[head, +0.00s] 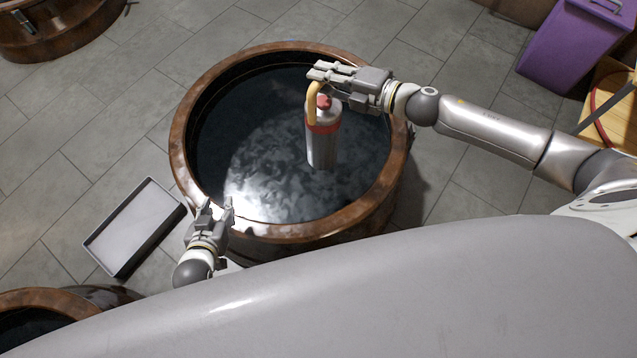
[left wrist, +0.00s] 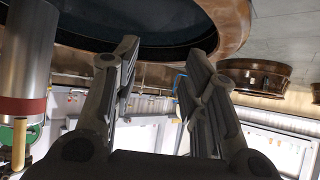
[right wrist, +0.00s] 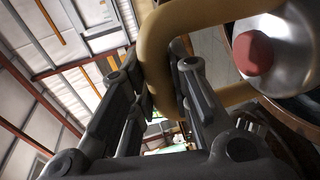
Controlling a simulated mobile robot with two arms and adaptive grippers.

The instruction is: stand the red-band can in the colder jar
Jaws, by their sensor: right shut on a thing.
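The red-band can (head: 322,146) is a silver cylinder with a red band, a red cap and a tan loop handle (head: 312,102). It hangs about upright over the dark liquid inside the big brown jar (head: 180,150); whether its base touches the liquid I cannot tell. My right gripper (head: 318,72) is shut on the handle, which also shows between the fingers in the right wrist view (right wrist: 158,75). My left gripper (head: 217,205) is open and empty at the jar's near left rim. The can also shows in the left wrist view (left wrist: 27,65).
A second jar (head: 75,42) stands at the top left and another (head: 60,302) at the bottom left, partly cut off. A shallow grey tray (head: 133,228) lies on the tiled floor. A purple bin (head: 570,45) stands at the top right.

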